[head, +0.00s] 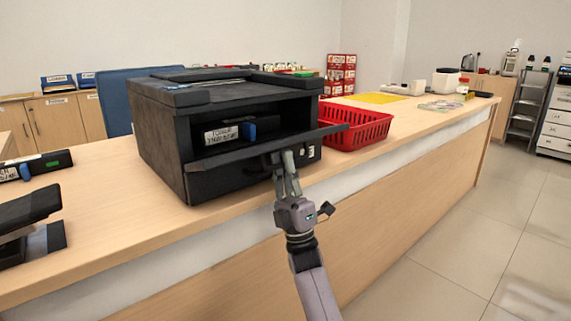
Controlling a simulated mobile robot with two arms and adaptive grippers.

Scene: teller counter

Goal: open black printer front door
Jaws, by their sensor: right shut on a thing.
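The black printer (160,135) stands on the wooden counter. Its front door (225,156) is swung down and sticks out toward me like a shelf, leaving the inside open to view. A white-labelled item (221,135) and a blue piece (248,130) show inside. My right gripper (284,165) is at the door's front edge, right of its middle, with its fingers shut on the door. The exact grip is partly hidden under the door. My left gripper is not in view.
A red basket (368,135) stands just right of the printer, close to the door's right end. Black office items (30,222) lie at the left on the counter (110,225). A blue chair (115,100) is behind the printer. The floor at the right (490,220) is clear.

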